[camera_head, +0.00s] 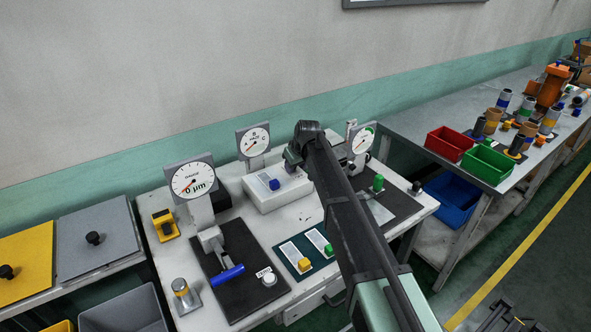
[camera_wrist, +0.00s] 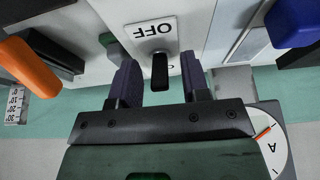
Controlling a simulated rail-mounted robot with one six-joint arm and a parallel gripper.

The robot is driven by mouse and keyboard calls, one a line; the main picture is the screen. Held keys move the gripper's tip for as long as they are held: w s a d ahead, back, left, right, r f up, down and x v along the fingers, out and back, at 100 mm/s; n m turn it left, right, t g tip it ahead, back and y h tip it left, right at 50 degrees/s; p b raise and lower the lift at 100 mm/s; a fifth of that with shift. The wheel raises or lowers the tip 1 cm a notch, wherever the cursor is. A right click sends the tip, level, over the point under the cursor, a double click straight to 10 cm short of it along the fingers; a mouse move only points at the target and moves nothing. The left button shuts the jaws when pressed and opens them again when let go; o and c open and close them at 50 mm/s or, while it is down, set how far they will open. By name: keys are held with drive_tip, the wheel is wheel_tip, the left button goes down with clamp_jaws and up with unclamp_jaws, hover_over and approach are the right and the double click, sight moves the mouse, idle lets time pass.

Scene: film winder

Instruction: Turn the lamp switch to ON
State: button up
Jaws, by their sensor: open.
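The lamp switch (camera_wrist: 160,73) is a small black lever on a pale panel in the wrist view. An OFF label (camera_wrist: 155,29) reads upside down above it in that picture. A second label below the lever is mostly covered by my gripper. My gripper (camera_wrist: 158,63) is open, with one dark purple finger on each side of the lever. Small gaps show between the lever and both fingers. In the head view my gripper (camera_head: 292,157) is small and partly hidden by my arm, at the back of the white bench; the switch cannot be made out there.
A white box with a blue knob (camera_head: 274,184) stands left of my arm. Dial gauges (camera_head: 193,181) rise behind and beside it. In the wrist view an orange handle (camera_wrist: 27,65) is at left and a blue part (camera_wrist: 295,22) at upper right.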

clamp_jaws()
drive_tip(key=shift+w+r, duration=0.1)
drive_tip(key=shift+r, duration=0.05)
drive_tip(key=shift+w+a+g+h+p, duration=0.2)
drive_tip(key=shift+g+h+p, duration=0.15)
drive_tip(key=shift+g+h, duration=0.2)
drive_tip(key=shift+w+a+g+h+p, duration=0.1)
drive_tip(key=shift+w+g+h+p, duration=0.05)
drive_tip(key=shift+g+h+p, duration=0.3)
drive_tip(key=shift+w+a+g+h, duration=0.15)
drive_tip(key=shift+g+h, duration=0.25)
drive_tip(key=shift+g, duration=0.2)
drive_tip(key=shift+w+a+g+h, duration=0.1)
drive_tip(key=shift+g+h, duration=0.3)
drive_tip(key=shift+g, duration=0.2)
drive_tip(key=shift+g+h+b, duration=0.3)
drive_tip(key=shift+g+h, duration=0.1)
drive_tip(key=shift+g, duration=0.1)
